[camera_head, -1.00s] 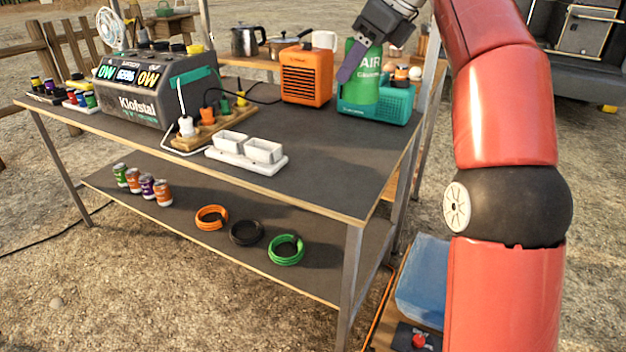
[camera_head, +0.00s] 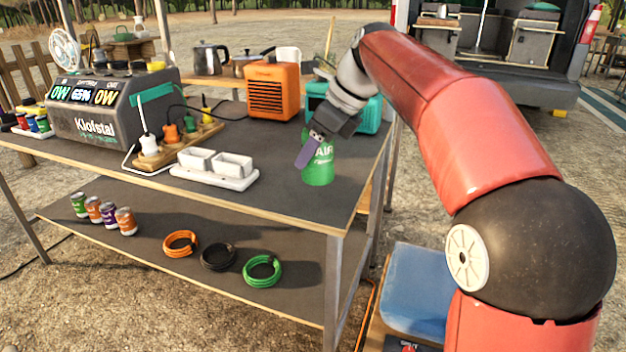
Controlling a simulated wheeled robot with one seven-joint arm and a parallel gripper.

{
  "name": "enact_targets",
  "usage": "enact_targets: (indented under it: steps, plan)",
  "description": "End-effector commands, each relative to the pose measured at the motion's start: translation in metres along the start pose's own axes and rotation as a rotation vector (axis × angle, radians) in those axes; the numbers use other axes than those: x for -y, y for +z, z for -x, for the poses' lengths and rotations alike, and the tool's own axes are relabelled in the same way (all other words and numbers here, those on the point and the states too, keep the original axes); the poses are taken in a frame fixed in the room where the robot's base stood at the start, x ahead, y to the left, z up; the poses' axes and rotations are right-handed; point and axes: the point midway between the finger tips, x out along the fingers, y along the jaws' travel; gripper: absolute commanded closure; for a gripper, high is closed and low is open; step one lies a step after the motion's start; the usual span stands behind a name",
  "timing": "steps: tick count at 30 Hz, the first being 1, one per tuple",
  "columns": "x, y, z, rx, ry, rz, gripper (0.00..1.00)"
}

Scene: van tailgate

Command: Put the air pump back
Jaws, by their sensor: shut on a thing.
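The air pump, a green cylinder marked "AIR" (camera_head: 318,172), is at the right part of the grey workbench top (camera_head: 285,190). My gripper (camera_head: 318,146) is shut on its upper part, with a purple finger across its front. The finger hides part of the label and the pump's top. The pump looks upright. I cannot tell whether its base touches the bench or hangs just above it.
An orange box (camera_head: 272,90) and a teal box (camera_head: 368,112) stand behind the pump. A white double holder (camera_head: 214,182), a power strip (camera_head: 185,150) and a Klofstal power station (camera_head: 110,110) are to the left. Bench top around the pump's front is clear.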

Motion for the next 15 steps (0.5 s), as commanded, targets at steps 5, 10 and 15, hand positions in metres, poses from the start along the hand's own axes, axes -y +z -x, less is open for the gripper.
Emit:
enact_targets:
  steps: [5, 10, 15]
  plan:
    - [0.000, -0.006, -0.011, 0.002, -0.002, 0.002, 0.83]
    - [0.000, -0.017, -0.029, 0.001, 0.000, -0.001, 0.83]
    - [0.000, -0.025, -0.042, 0.002, -0.001, 0.001, 0.83]
